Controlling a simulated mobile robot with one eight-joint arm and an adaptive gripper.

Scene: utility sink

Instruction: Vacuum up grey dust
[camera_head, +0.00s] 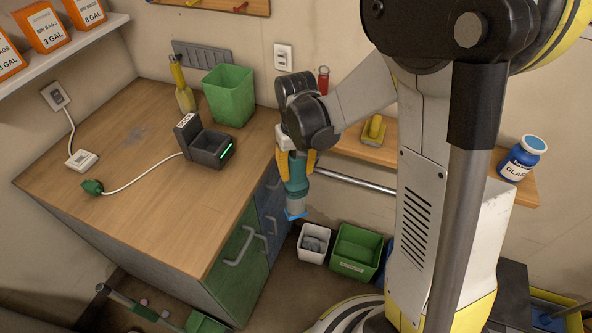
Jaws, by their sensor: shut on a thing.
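A faint patch of grey dust (134,135) lies on the wooden counter (140,225), towards the back left. My gripper (297,164) has its yellow fingers shut around a teal hand-held vacuum (296,184). The vacuum points down, with its blue nozzle (296,215) lowest. It hangs beyond the counter's right edge, clear of the dust. A dark dock (208,148) with a green light stands on the counter between the dust and my gripper.
A green bin (228,97) and a yellow bottle (184,98) stand at the counter's back. A white cable (142,177) runs from the dock to a green plug (92,187). A white adapter (82,160) lies at the left. The counter's front is clear.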

